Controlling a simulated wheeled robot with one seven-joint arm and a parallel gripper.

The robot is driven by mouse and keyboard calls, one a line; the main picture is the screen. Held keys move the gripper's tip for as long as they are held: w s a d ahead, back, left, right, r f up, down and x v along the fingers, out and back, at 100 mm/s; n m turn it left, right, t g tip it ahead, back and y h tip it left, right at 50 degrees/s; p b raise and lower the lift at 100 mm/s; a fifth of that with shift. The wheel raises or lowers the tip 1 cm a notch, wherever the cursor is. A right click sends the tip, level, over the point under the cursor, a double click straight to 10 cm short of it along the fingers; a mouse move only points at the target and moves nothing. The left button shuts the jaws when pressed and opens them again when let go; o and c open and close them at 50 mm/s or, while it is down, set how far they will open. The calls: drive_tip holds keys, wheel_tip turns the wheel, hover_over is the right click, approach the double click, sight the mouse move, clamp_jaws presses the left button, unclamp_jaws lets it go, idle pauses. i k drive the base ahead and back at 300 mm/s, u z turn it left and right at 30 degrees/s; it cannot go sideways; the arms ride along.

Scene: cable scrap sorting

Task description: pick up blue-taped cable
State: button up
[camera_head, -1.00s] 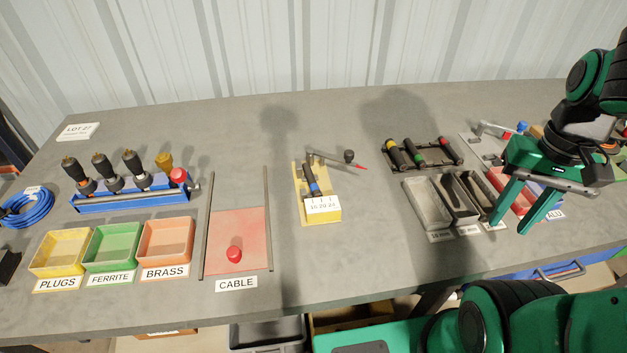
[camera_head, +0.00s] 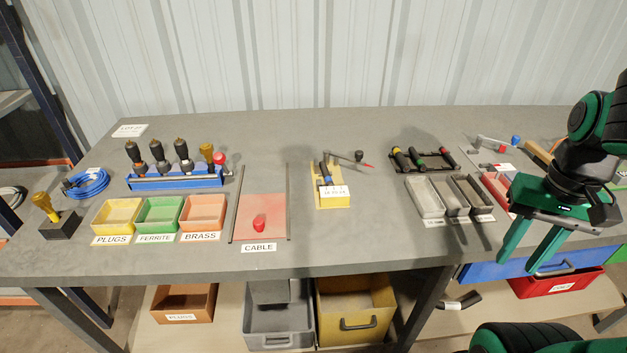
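A short black cable piece with a blue band (camera_head: 325,173) lies in the yellow fixture (camera_head: 320,201) near the middle of the bench, behind a card with numbers. Its lower end is hidden by the card. My gripper (camera_head: 519,262) is at the right, above the bench's front edge, with its two green fingers apart and nothing visible between them. It is well to the right of the blue-banded cable.
A dark rack (camera_head: 423,160) holds pieces with yellow, green and red bands. Three narrow metal trays (camera_head: 427,201) stand in front. A lever with a dark knob (camera_head: 359,156) rises behind the fixture. The red CABLE pad (camera_head: 262,225) is to its left.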

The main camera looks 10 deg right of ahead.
sight(327, 174)
drive_tip(key=u, duration=0.7)
drive_tip(key=k, duration=0.7)
drive_tip(key=z, duration=0.8)
drive_tip(key=i, duration=1)
drive_tip(key=u, duration=0.1)
